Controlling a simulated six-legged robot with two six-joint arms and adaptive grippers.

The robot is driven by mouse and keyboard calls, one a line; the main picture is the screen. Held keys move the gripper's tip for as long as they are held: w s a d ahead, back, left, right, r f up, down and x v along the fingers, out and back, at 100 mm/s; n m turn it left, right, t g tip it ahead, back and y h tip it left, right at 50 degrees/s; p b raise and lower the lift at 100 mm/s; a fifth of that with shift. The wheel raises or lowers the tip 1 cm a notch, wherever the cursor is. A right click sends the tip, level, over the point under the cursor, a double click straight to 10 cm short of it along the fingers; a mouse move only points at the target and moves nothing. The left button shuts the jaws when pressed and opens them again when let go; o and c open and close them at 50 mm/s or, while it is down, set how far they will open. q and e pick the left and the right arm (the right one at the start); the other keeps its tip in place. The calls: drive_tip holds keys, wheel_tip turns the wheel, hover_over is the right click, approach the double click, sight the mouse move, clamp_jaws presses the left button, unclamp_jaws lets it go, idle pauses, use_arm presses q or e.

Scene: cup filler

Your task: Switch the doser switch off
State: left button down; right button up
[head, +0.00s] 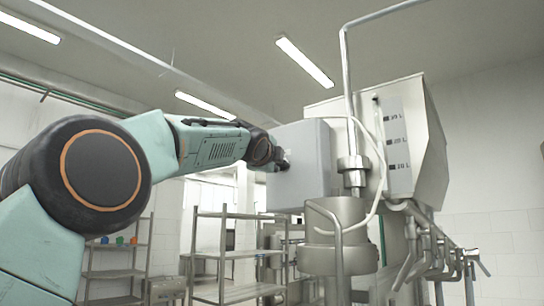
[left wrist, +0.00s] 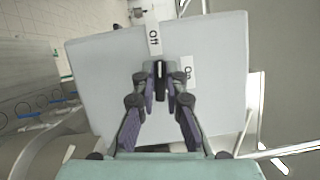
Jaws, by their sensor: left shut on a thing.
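The doser switch is a small dark knob (left wrist: 160,83) on the face of a light grey box (head: 312,145), which also fills the middle of the left wrist view (left wrist: 100,75). My left gripper (left wrist: 160,70) is shut on the knob, with a fingertip on either side of it. In the head view the left gripper (head: 279,162) is at the box's left face, and the knob is hidden there. An "Off" label (left wrist: 154,38) lies above the knob in the wrist view, and an "On" label (left wrist: 188,73) lies to its right. The knob's long side looks upright in that view, roughly toward "Off".
A steel filler machine with a hopper (head: 432,150), pipes and a cylinder (head: 340,215) stands right of the box. Steel shelves (head: 235,250) stand behind and below. A curved hose (head: 375,150) runs beside the box.

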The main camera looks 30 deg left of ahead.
use_arm(q)
drive_tip(key=shift+d+r+n+p, duration=0.2)
drive_tip(key=shift+n+p, duration=0.4)
drive_tip(key=shift+n, duration=0.2)
